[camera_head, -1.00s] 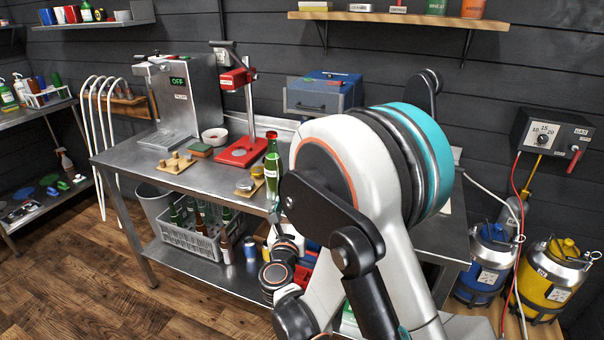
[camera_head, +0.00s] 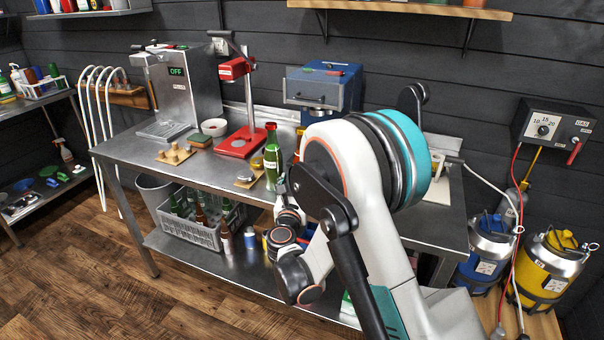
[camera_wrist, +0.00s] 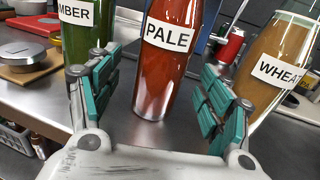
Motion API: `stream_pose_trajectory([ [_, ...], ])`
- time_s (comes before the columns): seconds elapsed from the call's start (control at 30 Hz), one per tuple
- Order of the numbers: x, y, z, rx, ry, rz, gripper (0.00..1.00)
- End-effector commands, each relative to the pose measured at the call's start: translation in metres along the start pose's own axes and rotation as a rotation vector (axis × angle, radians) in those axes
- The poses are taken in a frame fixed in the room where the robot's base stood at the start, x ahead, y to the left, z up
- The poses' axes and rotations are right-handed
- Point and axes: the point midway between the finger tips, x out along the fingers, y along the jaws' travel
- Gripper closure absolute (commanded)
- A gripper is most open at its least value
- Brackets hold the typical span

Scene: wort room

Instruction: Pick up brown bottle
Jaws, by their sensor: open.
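In the wrist view, a reddish-brown bottle labelled PALE (camera_wrist: 163,70) stands upright on the metal bench, between and beyond the fingertips of my gripper (camera_wrist: 160,95). My gripper is open and holds nothing. A green bottle (camera_wrist: 88,28), its label partly cut off to "MBER", stands left of the left finger. A clear bottle with amber-brown contents labelled WHEAT (camera_wrist: 275,65) stands right of the right finger. In the head view, the green bottle (camera_head: 271,158) shows at the bench's front edge, while my arm largely hides the other bottles and my gripper.
The metal bench (camera_head: 215,172) carries a red-based press (camera_head: 240,141) and a blue box (camera_head: 322,90). A grey crate of bottles (camera_head: 190,232) stands on the shelf below. Blue (camera_head: 492,250) and yellow (camera_head: 547,270) kegs stand at the right.

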Motion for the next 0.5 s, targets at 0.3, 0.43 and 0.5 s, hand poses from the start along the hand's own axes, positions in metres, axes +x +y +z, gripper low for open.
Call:
stream_pose_trajectory([
  [0.3, 0.04, -0.002, 0.0, 0.0, 0.0, -0.001, 0.28],
  [0.43, 0.042, -0.002, 0.001, 0.0, 0.0, 0.0, 0.28],
  [0.5, 0.042, -0.002, 0.001, 0.0, 0.0, 0.0, 0.28],
])
